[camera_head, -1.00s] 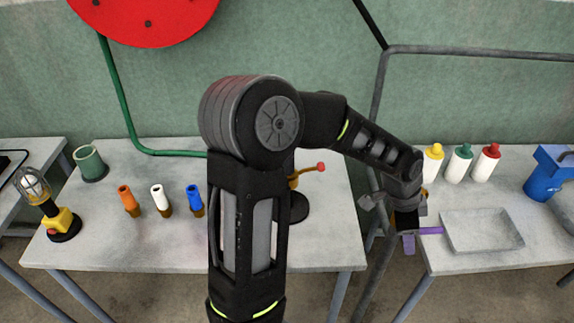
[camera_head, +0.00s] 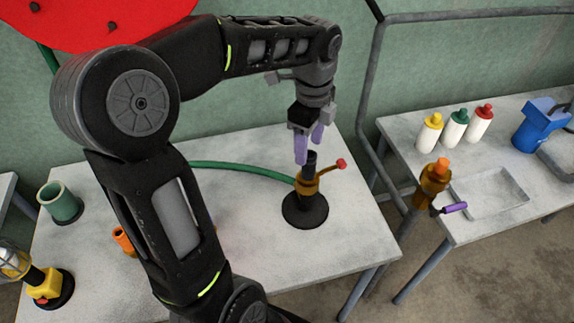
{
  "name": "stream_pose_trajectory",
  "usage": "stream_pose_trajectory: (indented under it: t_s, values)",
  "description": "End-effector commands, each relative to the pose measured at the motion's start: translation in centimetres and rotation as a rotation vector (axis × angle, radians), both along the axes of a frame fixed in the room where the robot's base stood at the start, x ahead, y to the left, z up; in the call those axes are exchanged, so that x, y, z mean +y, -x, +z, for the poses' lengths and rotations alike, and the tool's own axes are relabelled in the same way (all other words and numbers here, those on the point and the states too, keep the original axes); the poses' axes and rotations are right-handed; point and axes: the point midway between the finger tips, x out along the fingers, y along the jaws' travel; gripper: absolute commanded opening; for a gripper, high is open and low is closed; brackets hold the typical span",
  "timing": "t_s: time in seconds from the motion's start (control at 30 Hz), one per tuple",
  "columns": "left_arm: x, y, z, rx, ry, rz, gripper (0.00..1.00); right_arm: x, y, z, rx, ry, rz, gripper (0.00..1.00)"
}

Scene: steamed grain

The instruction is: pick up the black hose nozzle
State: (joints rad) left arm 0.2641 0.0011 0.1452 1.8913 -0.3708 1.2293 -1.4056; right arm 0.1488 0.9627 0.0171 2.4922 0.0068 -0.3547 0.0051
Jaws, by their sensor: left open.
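The black hose nozzle (camera_head: 309,163) stands upright on an amber valve body above a round black base (camera_head: 305,212) on the middle table. A red-tipped lever (camera_head: 341,164) sticks out to its right, and a green hose (camera_head: 240,170) meets the body from the left. My left gripper (camera_head: 309,145) points down with its purple fingers open, right at the nozzle's top. One finger appears beside the nozzle's left side. I cannot tell whether they touch. My right gripper is not in view.
My left arm hides part of the middle table (camera_head: 345,240). An orange-topped piece (camera_head: 123,240) and a green cup (camera_head: 60,203) are at left.

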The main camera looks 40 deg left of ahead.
Motion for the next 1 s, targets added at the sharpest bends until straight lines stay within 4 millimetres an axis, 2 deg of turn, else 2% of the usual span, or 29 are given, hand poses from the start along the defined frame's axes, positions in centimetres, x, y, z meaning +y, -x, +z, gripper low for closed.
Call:
stream_pose_trajectory:
  t_s: [0.27, 0.5, 0.87, 1.0]
  values:
    - [0.0, 0.0, -0.2, 0.000, 0.001, 0.001, 0.56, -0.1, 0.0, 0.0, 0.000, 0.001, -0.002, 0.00]
    - [0.0, 0.0, -2.4, 0.002, 0.001, 0.001, 0.56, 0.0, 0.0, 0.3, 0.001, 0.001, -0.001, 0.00]
    - [0.0, 0.0, -2.8, 0.001, 0.001, 0.001, 0.56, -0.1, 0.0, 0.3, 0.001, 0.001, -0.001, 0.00]
    - [0.0, 0.1, -4.0, 0.003, 0.001, 0.001, 0.56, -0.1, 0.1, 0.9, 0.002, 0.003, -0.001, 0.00]
